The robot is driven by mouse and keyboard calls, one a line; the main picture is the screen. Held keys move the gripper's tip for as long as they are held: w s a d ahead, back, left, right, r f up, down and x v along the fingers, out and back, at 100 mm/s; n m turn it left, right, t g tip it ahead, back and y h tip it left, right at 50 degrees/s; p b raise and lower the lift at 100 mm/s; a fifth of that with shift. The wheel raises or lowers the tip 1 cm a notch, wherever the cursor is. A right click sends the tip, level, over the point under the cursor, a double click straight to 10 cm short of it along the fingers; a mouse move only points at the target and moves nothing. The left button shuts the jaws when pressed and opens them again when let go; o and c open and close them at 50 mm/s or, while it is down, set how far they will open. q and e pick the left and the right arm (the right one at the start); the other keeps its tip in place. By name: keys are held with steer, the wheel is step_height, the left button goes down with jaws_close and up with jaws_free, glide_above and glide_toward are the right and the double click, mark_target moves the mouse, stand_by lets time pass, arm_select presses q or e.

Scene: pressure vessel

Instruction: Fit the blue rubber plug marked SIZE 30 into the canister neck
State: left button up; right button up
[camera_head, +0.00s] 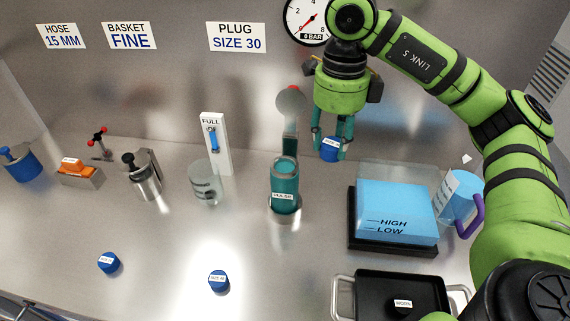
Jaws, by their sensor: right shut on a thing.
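My right gripper (331,152) points down from the green arm, its teal fingers shut on a blue plug (329,148). It holds the plug above the counter, right of and behind the teal PULSE cylinder (284,180). The mark on the held plug is too small to read. Two more blue plugs stand on the counter, one at the left (108,263) and one near the front middle (219,281); their labels are hard to read. I cannot tell for sure which vessel is the canister, and no open neck shows clearly. My left gripper is not in view.
A wall sign (237,38) reads PLUG SIZE 30. A blue water tank (395,208) and a jug (459,197) stand at the right. A black tray (374,286) holds a piece marked WORN. A metal cylinder (147,184) and a clear cylinder (205,185) stand left of the PULSE cylinder.

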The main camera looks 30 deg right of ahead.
steer(key=w+a+f, duration=0.1)
steer(key=w+f, duration=0.1)
steer(key=w, duration=0.1)
steer(key=w+a+f+p, duration=0.1)
steer(key=w+f, duration=0.1)
steer(key=w, duration=0.1)
steer(key=w+a+f+p, duration=0.1)
steer(key=w+a+f, duration=0.1)
steer(key=w, duration=0.2)
steer(key=shift+w+a+f, duration=0.1)
steer(key=shift+f, duration=0.1)
steer(key=shift+w+f+p, duration=0.15)
steer(key=shift+p, duration=0.15)
step_height(320, 180, down, 3)
steer(key=shift+f+p, duration=0.1)
steer(key=shift+p, duration=0.85)
steer(key=shift+f, duration=0.4)
steer(key=shift+f, duration=0.1)
steer(key=shift+f, duration=0.1)
steer(key=o, duration=0.9)
steer(key=shift+o, duration=0.2)
